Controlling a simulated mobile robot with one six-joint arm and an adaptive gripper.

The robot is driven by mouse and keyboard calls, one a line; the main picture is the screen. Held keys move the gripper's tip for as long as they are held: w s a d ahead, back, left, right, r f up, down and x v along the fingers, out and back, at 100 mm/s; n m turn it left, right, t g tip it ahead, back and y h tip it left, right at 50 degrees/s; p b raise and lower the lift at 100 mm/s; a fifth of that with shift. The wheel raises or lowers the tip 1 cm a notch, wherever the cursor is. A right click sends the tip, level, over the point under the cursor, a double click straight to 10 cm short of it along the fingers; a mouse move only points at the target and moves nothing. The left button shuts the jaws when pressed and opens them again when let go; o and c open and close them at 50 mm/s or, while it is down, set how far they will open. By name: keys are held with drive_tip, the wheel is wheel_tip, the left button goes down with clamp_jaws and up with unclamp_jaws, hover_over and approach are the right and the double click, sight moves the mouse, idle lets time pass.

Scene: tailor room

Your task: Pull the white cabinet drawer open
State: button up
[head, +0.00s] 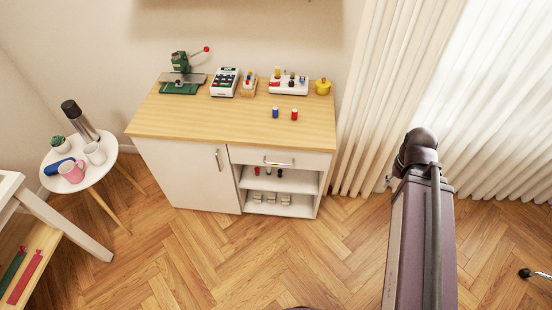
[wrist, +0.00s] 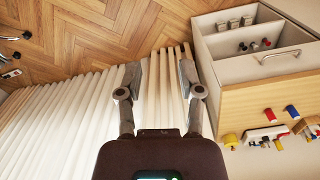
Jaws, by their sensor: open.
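The white cabinet (head: 185,172) stands against the wall under a wooden top (head: 210,122). Its white drawer (head: 248,156) is at the upper right, above open shelves, and looks shut. A metal bar handle (head: 279,162) is on the drawer front. In the wrist view the cabinet appears turned over at the right, with the drawer (wrist: 240,70) and its handle (wrist: 277,56) in sight. My gripper (wrist: 160,75) is open and empty, left of the cabinet in that view, with the curtain behind it. It is apart from the handle. The head view shows my arm but not the fingers.
A green press (head: 182,75), a white device (head: 224,82) and small spools stand on the cabinet top. The left cabinet door (head: 185,172) has its own handle. A round side table (head: 70,178) stands at the left. Curtains (head: 395,90) hang at the right. The floor before the cabinet is clear.

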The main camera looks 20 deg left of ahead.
drive_tip(key=shift+w+d, duration=0.3)
drive_tip(key=shift+w, duration=0.1)
drive_tip(key=shift+f, duration=0.1)
drive_tip(key=w+a+f+n+t+h+b, duration=0.2)
drive_tip(key=w+a+f+n+t+b, duration=0.2)
drive_tip(key=a+f+b, duration=0.55)
drive_tip(key=w+a+f+n+t+h+b, duration=0.2)
drive_tip(key=w+a+f+n+t+b, duration=0.2)
drive_tip(key=f+b, duration=0.55)
drive_tip(key=s+a+f+n+t+y+b, duration=0.1)
drive_tip(key=a+f+n+t+y+b, duration=0.1)
drive_tip(key=a+b, duration=0.6)
drive_tip(key=s+a+f+n+t+y+b, duration=0.1)
drive_tip(key=a+f+n+t+y+b, duration=0.1)
drive_tip(key=a+n+b, duration=0.4)
drive_tip(key=s+a+f+n+t+y+b, duration=0.1)
drive_tip(key=a+f+n+t+y+b, duration=0.2)
drive_tip(key=a+b, duration=0.6)
drive_tip(key=a+f+n, duration=0.1)
drive_tip(key=a, duration=0.2)
drive_tip(key=shift+s+a+f+n+y+b, duration=0.3)
drive_tip(key=shift+s+a+b, duration=0.05)
drive_tip(key=shift+s, duration=0.05)
